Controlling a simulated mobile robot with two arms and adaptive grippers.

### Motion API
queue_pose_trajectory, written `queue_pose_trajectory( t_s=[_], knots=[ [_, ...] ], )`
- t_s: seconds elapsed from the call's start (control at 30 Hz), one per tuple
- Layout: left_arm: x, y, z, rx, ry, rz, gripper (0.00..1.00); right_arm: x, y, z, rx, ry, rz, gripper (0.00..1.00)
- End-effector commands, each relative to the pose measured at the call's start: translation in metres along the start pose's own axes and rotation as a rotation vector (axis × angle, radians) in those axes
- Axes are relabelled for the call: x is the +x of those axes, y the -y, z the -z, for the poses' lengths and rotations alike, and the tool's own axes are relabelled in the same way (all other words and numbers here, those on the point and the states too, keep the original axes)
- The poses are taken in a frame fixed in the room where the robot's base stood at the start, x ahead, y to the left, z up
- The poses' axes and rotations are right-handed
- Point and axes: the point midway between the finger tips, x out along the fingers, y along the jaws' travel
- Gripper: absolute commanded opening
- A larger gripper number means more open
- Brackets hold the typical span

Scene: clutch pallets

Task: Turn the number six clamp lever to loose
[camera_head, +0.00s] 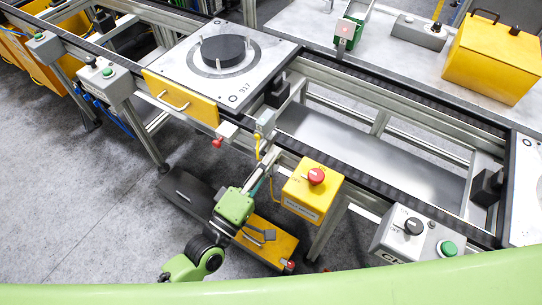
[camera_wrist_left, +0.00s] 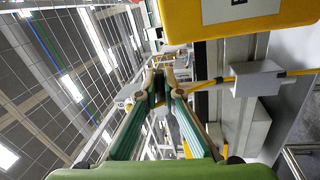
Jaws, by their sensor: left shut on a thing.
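A thin yellow lever (camera_head: 258,148) hangs at the front rail of the conveyor, below a small grey block (camera_head: 265,121). In the left wrist view the yellow rod (camera_wrist_left: 220,82) runs left from a pale block (camera_wrist_left: 257,79) to my fingertips. My left gripper (camera_head: 267,167) reaches up to it from below. In the left wrist view its fingers (camera_wrist_left: 160,78) are closed together on the rod's end. The fingers hide the gripped end. I cannot read a number six or any loose mark. My right gripper is not in view.
A yellow box with a red stop button (camera_head: 316,176) is close right of my left gripper. A red-knobbed part (camera_head: 218,142) sticks out to its left. A pallet with a black disc (camera_head: 262,75) lies on the conveyor. A grey switch box (camera_head: 410,235) is at right.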

Motion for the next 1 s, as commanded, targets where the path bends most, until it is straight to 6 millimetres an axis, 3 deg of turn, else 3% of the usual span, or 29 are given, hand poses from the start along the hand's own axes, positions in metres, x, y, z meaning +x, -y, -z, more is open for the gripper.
queue_pose_trajectory(
  t_s=[0.07, 0.1, 0.13, 0.57, 1.0],
  knots=[
    [0.0, 0.0, 0.001, -0.002, -0.002, -0.001, 0.0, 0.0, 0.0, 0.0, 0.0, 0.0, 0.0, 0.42],
    [0.0, -0.001, 0.001, -0.002, -0.002, -0.001, 0.17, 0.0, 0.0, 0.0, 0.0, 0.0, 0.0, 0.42],
    [0.0, 0.0, 0.001, -0.002, -0.001, -0.001, 0.24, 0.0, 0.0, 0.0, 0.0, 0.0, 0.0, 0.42],
    [-0.006, 0.001, 0.0, 0.001, 0.001, 0.002, 0.24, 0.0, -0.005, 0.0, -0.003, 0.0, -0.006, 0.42],
    [-0.091, 0.001, 0.0, 0.0, 0.001, 0.003, 0.24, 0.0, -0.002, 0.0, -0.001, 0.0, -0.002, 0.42]
  ],
)
